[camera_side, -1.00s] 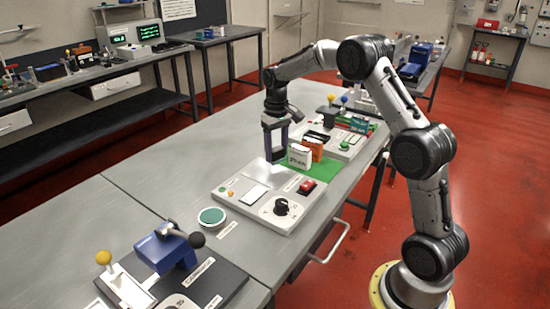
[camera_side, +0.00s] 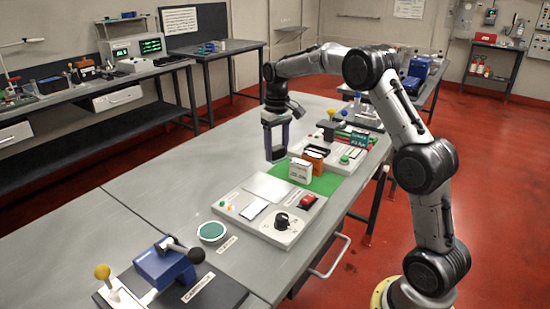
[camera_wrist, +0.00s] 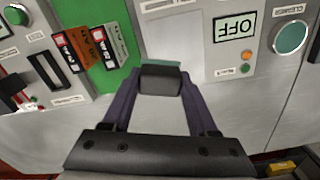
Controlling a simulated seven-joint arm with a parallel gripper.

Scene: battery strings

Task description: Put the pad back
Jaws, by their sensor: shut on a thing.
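My gripper (camera_side: 277,157) hangs above the control panel, near the green mat, with its fingers pointing down. In the wrist view my gripper (camera_wrist: 160,80) is closed, and a thin teal edge of the pad (camera_wrist: 172,63) shows just past the dark fingertips; the rest of the pad is hidden. A round teal disc in a pale rim (camera_side: 212,231) lies on the bench left of the panel, apart from my gripper. It also shows at the right of the wrist view (camera_wrist: 291,37), beside a label reading CLEANER.
The control panel (camera_side: 250,224) carries a bare metal plate (camera_side: 267,187), a display reading OFF (camera_wrist: 235,27), a black knob (camera_side: 282,221) and a red switch (camera_side: 307,202). Small boxes (camera_side: 300,171) stand on the green mat (camera_side: 327,183). A blue device (camera_side: 163,266) stands front left.

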